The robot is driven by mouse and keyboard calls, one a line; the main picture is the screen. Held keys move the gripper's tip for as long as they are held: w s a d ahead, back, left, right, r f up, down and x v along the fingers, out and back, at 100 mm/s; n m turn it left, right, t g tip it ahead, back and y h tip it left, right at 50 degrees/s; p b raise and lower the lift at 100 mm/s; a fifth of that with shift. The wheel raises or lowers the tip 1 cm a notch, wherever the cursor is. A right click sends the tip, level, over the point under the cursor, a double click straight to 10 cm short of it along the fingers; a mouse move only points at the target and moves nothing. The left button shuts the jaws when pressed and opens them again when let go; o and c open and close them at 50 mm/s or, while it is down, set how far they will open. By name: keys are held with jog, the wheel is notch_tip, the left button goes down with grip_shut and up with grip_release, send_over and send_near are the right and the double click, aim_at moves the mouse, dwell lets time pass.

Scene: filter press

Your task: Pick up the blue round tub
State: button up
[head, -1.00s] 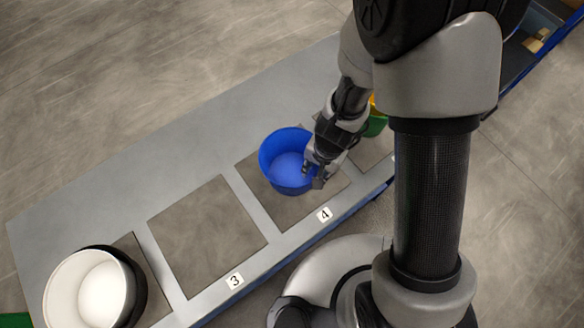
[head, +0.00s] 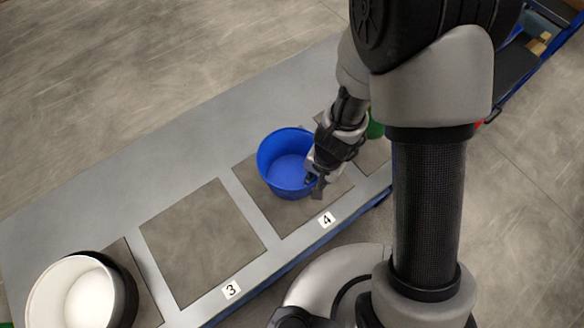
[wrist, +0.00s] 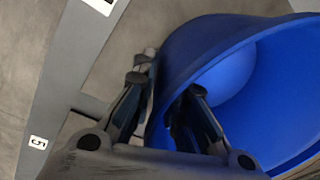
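The blue round tub (head: 284,176) stands upright on the dark square marked 4, open at the top. It also fills the right of the wrist view (wrist: 280,115), where its rim and inside show. My gripper (head: 316,184) is at the tub's right front side. In the wrist view my gripper (wrist: 168,85) has one finger outside the tub wall and the other inside. The fingers lean together with the wall between them, and look shut on it. The exact contact at the fingertips is partly hidden.
The tub stands on a long grey bench (head: 130,165) with dark squares. Square 3 (head: 203,240) is empty. A white round container with a black outside (head: 78,292) stands at lower left. A green item (head: 375,128) is partly hidden behind my arm.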

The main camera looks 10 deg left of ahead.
grip_shut()
dwell(0.4)
notch_tip(320, 180, up, 20)
jog(key=p, duration=1.6)
